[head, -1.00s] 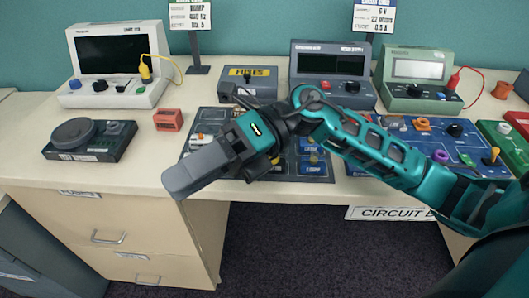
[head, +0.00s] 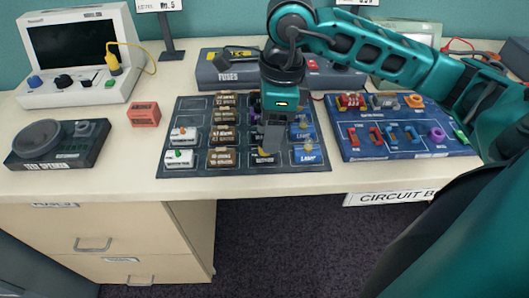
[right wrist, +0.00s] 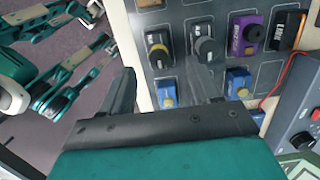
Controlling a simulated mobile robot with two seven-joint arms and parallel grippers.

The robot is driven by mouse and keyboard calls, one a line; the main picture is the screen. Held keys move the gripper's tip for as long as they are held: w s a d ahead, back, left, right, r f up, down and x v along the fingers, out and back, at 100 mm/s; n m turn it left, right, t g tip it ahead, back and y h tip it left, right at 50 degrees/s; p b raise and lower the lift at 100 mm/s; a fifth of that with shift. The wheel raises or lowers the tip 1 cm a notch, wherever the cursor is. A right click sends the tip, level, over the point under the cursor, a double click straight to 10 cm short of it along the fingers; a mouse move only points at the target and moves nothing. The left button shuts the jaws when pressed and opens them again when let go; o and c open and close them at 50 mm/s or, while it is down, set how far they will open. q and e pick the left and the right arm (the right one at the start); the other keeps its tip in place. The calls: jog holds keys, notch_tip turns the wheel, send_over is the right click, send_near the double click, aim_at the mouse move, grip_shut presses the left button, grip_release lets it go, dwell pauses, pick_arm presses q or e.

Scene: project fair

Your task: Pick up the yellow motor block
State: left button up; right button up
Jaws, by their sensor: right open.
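The yellow motor block (head: 266,153) sits in the front row of the dark component board, partly hidden by my right gripper in the head view. In the right wrist view a dark motor block with a yellow band (right wrist: 156,48) lies just beyond the fingertips, and a similar grey-banded block (right wrist: 204,46) sits beside it. My right gripper (head: 269,140) points down over the board at the motor block. Its two fingers show spread apart with nothing between them in the right wrist view (right wrist: 163,82). My left gripper shows in neither view.
The component board (head: 167,165) holds several close neighbours: blue lamp blocks (head: 308,153), brown resistor blocks (head: 220,158) and white switches (head: 180,157). A blue board (head: 350,153) lies to the right. A red block (head: 144,114) and a dark device (head: 60,145) stand left. Bare table lies in front.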

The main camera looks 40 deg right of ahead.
jog(key=f, duration=0.5)
jog(key=shift+w+a+f, duration=0.2)
jog(key=shift+a+f, duration=0.15)
jog(key=shift+f, duration=0.05)
jog(key=shift+r, duration=0.1)
grip_shut()
